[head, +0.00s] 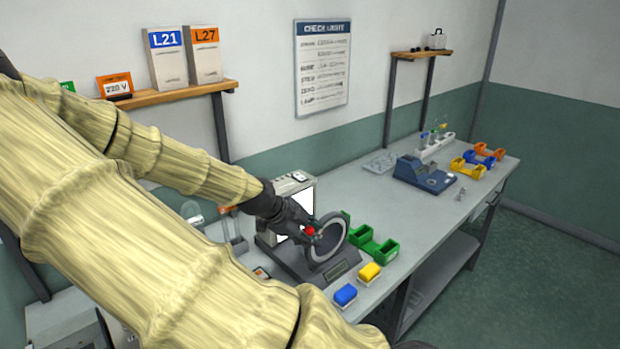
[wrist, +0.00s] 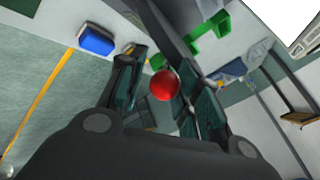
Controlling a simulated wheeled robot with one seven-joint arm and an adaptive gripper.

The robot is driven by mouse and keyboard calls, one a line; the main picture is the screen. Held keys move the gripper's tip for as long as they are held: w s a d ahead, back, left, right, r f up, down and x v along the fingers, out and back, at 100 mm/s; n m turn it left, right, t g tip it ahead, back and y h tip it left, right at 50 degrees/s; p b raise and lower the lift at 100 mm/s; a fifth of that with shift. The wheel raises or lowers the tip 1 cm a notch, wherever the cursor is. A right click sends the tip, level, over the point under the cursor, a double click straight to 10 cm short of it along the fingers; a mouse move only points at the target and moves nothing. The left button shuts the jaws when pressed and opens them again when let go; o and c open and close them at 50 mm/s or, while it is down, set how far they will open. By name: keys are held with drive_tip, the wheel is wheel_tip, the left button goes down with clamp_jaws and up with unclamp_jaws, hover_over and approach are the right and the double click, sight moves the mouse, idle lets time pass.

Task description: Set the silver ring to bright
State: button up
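The silver ring (head: 342,233) stands upright on a dark base unit (head: 322,266) on the bench in the head view. A red ball knob (head: 310,230) is at its left side. My gripper (head: 302,226) is at the knob, left of the ring. In the wrist view, the red knob (wrist: 164,85) lies between the two fingers of my gripper (wrist: 163,70). The fingers look apart, with a gap on the knob's left side; its right side overlaps the right finger. The ring's setting cannot be read from these views.
A lit white panel (head: 302,203) stands behind the ring. A blue device (head: 424,175) is further back. The bench between is mostly clear.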

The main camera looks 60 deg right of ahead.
drive_tip(key=shift+o, duration=0.7)
drive_tip(key=shift+w+r, duration=0.1)
drive_tip(key=shift+w+a+r, duration=0.2)
drive_tip(key=shift+a+r, duration=0.05)
drive_tip(key=shift+r, duration=0.15)
drive_tip(key=shift+v, duration=3.15)
drive_tip(key=shift+s+a, duration=0.1)
